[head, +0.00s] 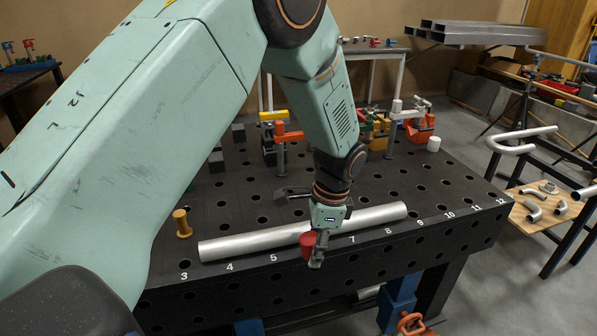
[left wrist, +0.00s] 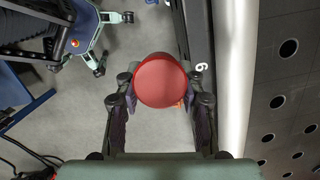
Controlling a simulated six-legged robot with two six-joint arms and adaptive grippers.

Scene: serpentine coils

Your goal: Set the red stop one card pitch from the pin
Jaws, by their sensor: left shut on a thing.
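The red stop (head: 307,242) is held in my left gripper (head: 317,252) at the table's front edge, in front of the pipe and between numbers 5 and 7. In the left wrist view the red stop (left wrist: 160,82) shows as a round red face between the two fingers of my left gripper (left wrist: 160,95). The gripper is shut on it. A brass-coloured pin (head: 181,222) stands upright on the table near the pipe's left end, above number 3. I see no card. My right gripper is out of view.
A silver pipe (head: 250,241) lies along the black perforated table (head: 455,190), and also shows in the left wrist view (left wrist: 236,80). Orange and yellow clamps (head: 417,127) stand at the back. A side stand (head: 540,215) at right holds pipe elbows.

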